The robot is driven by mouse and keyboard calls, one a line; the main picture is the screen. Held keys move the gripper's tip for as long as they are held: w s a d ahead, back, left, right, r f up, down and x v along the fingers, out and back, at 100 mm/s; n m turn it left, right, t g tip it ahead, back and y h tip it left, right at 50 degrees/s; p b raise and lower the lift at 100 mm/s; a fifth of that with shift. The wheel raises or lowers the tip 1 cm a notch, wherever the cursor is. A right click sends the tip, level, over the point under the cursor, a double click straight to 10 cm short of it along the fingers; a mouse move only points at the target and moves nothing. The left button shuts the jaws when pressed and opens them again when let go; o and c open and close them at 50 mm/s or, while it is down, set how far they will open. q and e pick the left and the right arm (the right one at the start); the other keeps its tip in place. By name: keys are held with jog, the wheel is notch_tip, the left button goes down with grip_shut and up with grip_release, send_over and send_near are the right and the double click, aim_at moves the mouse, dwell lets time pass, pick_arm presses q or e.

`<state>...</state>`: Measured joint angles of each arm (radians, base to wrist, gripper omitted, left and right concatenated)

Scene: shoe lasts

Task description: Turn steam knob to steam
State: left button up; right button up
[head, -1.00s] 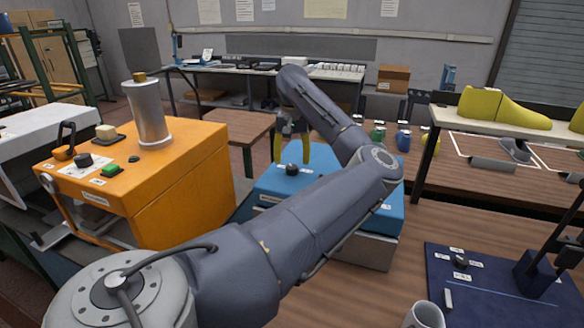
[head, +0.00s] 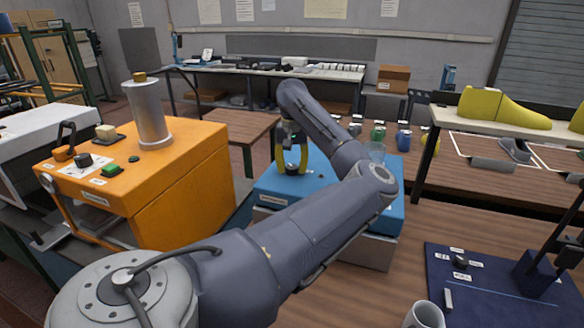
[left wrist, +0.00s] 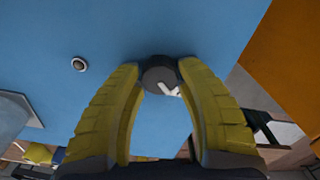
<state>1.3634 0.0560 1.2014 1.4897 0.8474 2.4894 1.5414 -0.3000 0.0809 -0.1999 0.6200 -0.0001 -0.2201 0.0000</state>
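A round black knob (head: 292,170) stands on top of the blue box-shaped machine (head: 325,172) in the middle of the head view. My left gripper (head: 292,166) points down at it, with one yellow finger on each side of the knob. In the left wrist view the knob (left wrist: 160,76), with a white mark on its face, sits between the fingertips (left wrist: 160,70), which look to be against its sides. Labels near it are too small or hidden to read. My left forearm covers part of the blue machine. My right gripper does not show.
An orange machine (head: 190,180) with a metal cylinder stands left of the blue one. A dark blue panel (head: 490,275) with another black knob (head: 461,260) lies at right. A mug (head: 425,315) stands at the front edge. Bare wooden table lies between.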

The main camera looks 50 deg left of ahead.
pick_arm(q)
jog(key=c, duration=0.7)
jog(key=m, duration=0.4)
jog(key=shift+d+m, duration=0.1)
jog(key=shift+m, duration=0.2)
jog(key=m, duration=0.4)
jog(key=shift+w+d+r+m, duration=0.1)
jog(key=shift+m, duration=0.2)
jog(key=m, duration=0.4)
jog(key=shift+d, duration=0.1)
jog(key=shift+d+m, duration=0.1)
jog(key=shift+m, duration=2.2)
grip_shut()
